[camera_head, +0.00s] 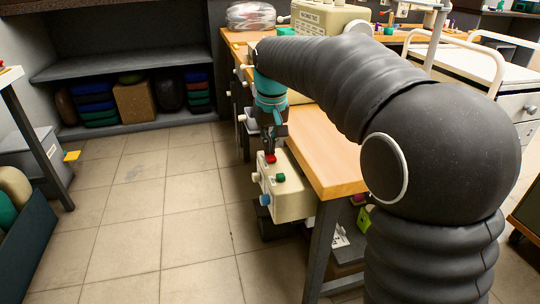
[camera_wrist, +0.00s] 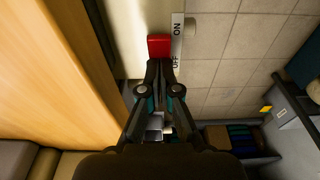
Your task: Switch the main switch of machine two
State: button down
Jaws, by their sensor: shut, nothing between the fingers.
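A cream control box (camera_head: 292,200) is at the left side of the wooden bench, with a green button (camera_head: 281,177) and a red switch (camera_head: 270,158) on top. In the wrist view the red switch (camera_wrist: 159,44) sits beside a white strip marked ON and OFF (camera_wrist: 177,40). My gripper (camera_head: 272,150) points down over the red switch, shut and empty. In the wrist view its fingertips (camera_wrist: 160,64) are at the switch's OFF-side edge; I cannot tell whether they touch. I see no machine number on this box.
Another cream box (camera_head: 324,18) with a label too small to read surely stands at the bench's far end. The wooden bench (camera_head: 322,150) lies right of my gripper. A shelf (camera_head: 130,64) stands at the back. The tiled floor (camera_head: 160,220) to the left is clear.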

jog(key=shift+s+f, duration=0.15)
jog(key=shift+f, duration=0.2)
jog(key=shift+s+d+r+p, duration=0.15)
jog(key=shift+r+p, duration=0.65)
jog(key=shift+r, duration=0.5)
jog(key=shift+s+a+r+p, duration=0.1)
jog(key=shift+r+p, duration=0.65)
jog(key=shift+r, duration=0.55)
jog(key=shift+r, duration=0.1)
